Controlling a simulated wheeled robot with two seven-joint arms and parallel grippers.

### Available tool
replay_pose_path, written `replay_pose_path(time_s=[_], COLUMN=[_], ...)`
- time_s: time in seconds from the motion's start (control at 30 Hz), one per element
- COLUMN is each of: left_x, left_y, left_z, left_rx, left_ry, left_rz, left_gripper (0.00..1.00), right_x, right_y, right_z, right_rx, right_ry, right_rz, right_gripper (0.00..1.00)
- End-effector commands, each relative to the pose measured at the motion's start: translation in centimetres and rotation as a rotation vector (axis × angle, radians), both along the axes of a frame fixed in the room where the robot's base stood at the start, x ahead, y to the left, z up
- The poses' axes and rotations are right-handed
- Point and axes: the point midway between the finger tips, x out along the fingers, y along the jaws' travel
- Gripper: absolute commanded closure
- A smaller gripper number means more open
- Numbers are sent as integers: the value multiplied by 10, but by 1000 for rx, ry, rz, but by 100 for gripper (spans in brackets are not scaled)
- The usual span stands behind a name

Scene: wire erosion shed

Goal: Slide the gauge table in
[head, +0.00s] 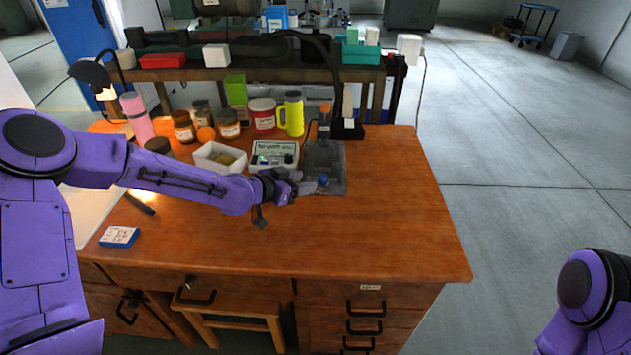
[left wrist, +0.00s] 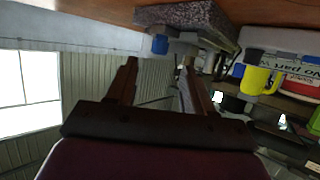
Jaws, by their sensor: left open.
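A dark granite gauge stand (head: 330,158) with an orange-topped column stands at the back right of the wooden desk. A small blue knob (head: 323,180) shows at its front. My left gripper (head: 297,184) is just left of the knob, with its fingers toward the stand. In the left wrist view, which is upside down, the gripper (left wrist: 158,68) is open with nothing between its fingers. The blue knob (left wrist: 160,45) lies just beyond the fingertips, and the speckled stone base (left wrist: 185,15) is behind it. The gauge table itself is hard to make out. My right gripper is out of view.
A display box (head: 275,154) and a white bin (head: 220,157) stand left of the stand. A yellow mug (head: 291,115), a red-and-white tin (head: 262,116) and several jars stand behind. A blue-and-white box (head: 119,237) lies at the front left. The desk's front right is clear.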

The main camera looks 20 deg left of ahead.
Motion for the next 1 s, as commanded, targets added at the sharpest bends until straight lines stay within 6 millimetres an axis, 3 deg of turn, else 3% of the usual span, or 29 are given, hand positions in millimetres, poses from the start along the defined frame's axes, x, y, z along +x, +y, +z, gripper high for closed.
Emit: replay_pose_path(time_s=[0.23, 0.6, 0.77, 1.0], left_x=[37, 45, 45, 45], left_y=[-20, -24, -23, -20], left_z=[-18, -22, -22, -21], left_rx=[2, -1, -1, 0], left_ry=[1, 1, 1, -1], left_rz=[1, 4, 5, 5], left_gripper=[48, 48, 100, 100], right_x=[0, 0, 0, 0], right_y=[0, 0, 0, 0], right_z=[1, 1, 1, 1], right_rx=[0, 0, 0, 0], right_ry=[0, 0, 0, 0], right_rz=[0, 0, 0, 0], right_gripper=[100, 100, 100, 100])
